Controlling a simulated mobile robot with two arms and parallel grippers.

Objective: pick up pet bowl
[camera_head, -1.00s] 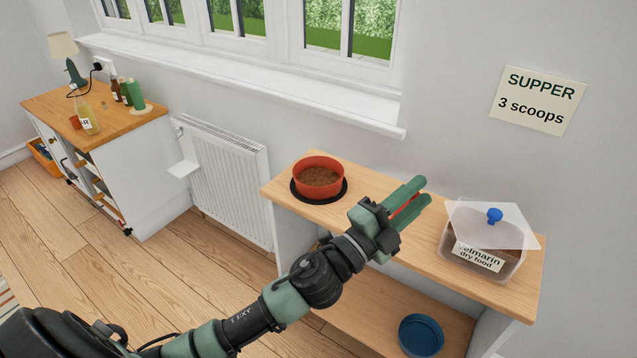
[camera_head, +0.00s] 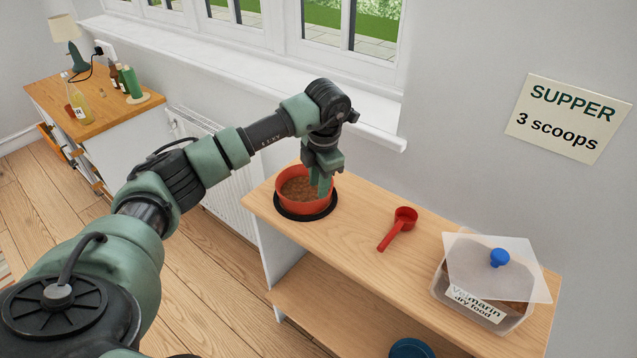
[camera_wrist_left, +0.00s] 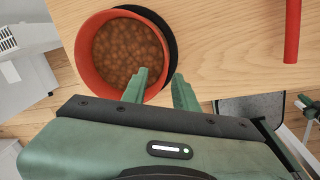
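The red pet bowl (camera_head: 291,204), filled with brown food, stands upright on a round black mat (camera_head: 305,216) at the left end of the wooden shelf top. My left gripper (camera_head: 320,186) points down at the bowl's right side. In the left wrist view, the bowl (camera_wrist_left: 84,62) is at upper left. The fingers of my left gripper (camera_wrist_left: 162,88) are apart, one over the bowl's inside and the other outside its rim, with a gap visible beside the wall. My right gripper is not in view.
A red scoop (camera_head: 399,229) lies on the shelf top (camera_head: 350,240) right of the bowl. A clear food box (camera_head: 477,304) with a blue-knobbed lid (camera_head: 499,258) stands farther right. A blue round item (camera_head: 410,349) is on the lower shelf. The window sill (camera_head: 365,127) is close behind my arm.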

